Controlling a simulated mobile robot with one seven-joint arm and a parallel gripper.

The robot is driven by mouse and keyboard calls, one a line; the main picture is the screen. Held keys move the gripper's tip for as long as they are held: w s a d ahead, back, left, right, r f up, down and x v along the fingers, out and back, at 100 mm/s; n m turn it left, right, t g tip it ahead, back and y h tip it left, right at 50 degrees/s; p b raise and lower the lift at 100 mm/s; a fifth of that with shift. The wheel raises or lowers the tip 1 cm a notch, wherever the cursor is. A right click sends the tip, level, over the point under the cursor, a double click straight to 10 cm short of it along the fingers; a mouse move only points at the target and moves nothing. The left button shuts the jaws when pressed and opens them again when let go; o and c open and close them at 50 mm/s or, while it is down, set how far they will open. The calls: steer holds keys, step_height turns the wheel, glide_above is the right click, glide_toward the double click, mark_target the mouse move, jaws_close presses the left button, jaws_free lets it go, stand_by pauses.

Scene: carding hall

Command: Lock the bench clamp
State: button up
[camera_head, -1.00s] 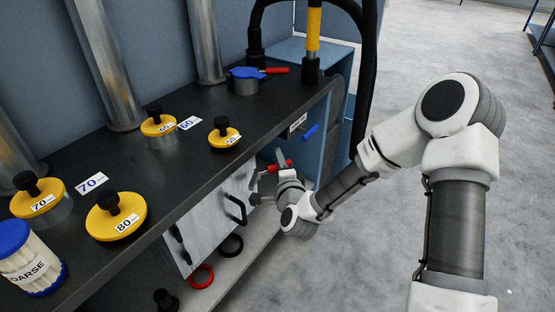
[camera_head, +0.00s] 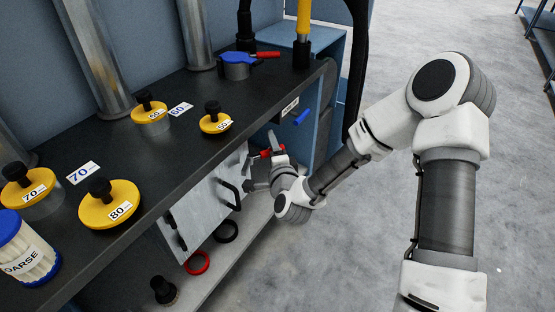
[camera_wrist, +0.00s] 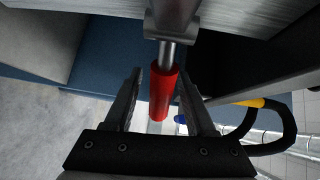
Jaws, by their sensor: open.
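A red handle (camera_wrist: 162,95) on a metal rod comes out of a grey fitting (camera_wrist: 172,25) in the wrist view. It lies between the two fingers of my gripper (camera_wrist: 160,82), which are open on either side with gaps showing. In the head view, my gripper (camera_head: 264,165) is at the front of the bench, below the top's edge, and partly hides the red handle (camera_head: 266,152). Whether this handle belongs to the bench clamp cannot be told for sure. A blue fitting (camera_head: 235,66) with another red handle (camera_head: 264,54) stands on the bench top.
The dark bench top (camera_head: 190,140) holds several yellow knobbed weights, including one marked 80 (camera_head: 110,205), and a tub of brushes (camera_head: 25,250). A blue handle (camera_head: 301,118) is on the bench's right end. A red ring (camera_head: 197,263) lies on the lower shelf. Open floor is at right.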

steer(key=p+v, duration=1.3)
steer(key=v, duration=0.4)
steer(key=shift+c, duration=0.3)
